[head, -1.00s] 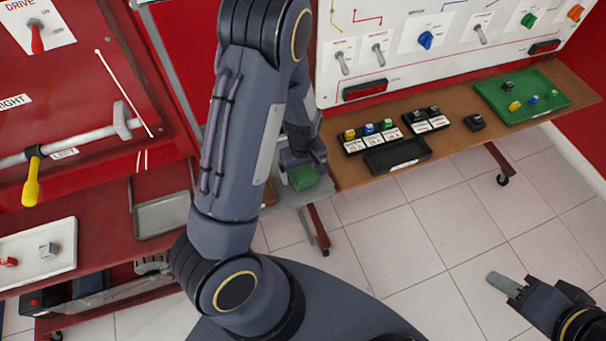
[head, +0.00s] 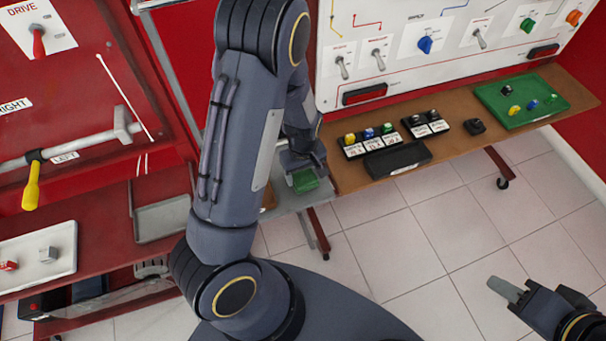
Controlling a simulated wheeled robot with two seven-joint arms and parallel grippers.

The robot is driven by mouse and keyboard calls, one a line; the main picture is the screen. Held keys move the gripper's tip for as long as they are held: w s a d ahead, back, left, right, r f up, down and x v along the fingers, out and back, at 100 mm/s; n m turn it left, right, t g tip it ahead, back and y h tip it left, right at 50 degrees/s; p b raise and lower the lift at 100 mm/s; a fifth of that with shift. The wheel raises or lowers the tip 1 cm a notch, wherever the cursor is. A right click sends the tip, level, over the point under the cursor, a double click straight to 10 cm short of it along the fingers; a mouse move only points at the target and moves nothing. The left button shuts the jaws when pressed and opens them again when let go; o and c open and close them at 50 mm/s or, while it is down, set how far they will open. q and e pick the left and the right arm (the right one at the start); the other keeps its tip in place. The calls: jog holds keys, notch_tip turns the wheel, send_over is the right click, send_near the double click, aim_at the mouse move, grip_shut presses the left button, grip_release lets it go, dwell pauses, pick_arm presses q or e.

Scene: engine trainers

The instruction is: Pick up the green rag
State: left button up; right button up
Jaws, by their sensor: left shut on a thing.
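The green rag (head: 306,181) is a small green block-like piece at the grey shelf beside the brown bench, in the middle of the head view. My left gripper (head: 301,168) is directly over it, shut on it; the arm hides part of the gripper and the rag's left side. I cannot tell whether the rag is clear of the shelf. My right gripper (head: 506,291) is at the lower right, over the floor, far from the rag. Its fingers appear together with nothing seen between them.
The brown bench (head: 352,200) holds labelled holders with coloured knobs, a black tray (head: 397,160) and a green tray (head: 550,112). A switch panel (head: 400,75) stands behind. At left are a red table, a white tray (head: 68,236) and a grey tray (head: 162,222). Tiled floor is clear at lower right.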

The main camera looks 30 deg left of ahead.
aim_at(303, 176)
pick_arm(q)
notch_tip(303, 176, up, 3)
jog(key=shift+s+r, duration=0.1)
jog(key=shift+s, duration=0.05)
jog(key=s+r+p, duration=0.3)
jog(key=s+r, duration=0.6)
jog(key=s, duration=0.4)
jog(key=shift+s+a+p, duration=0.3)
jog(key=shift+s+p, duration=0.1)
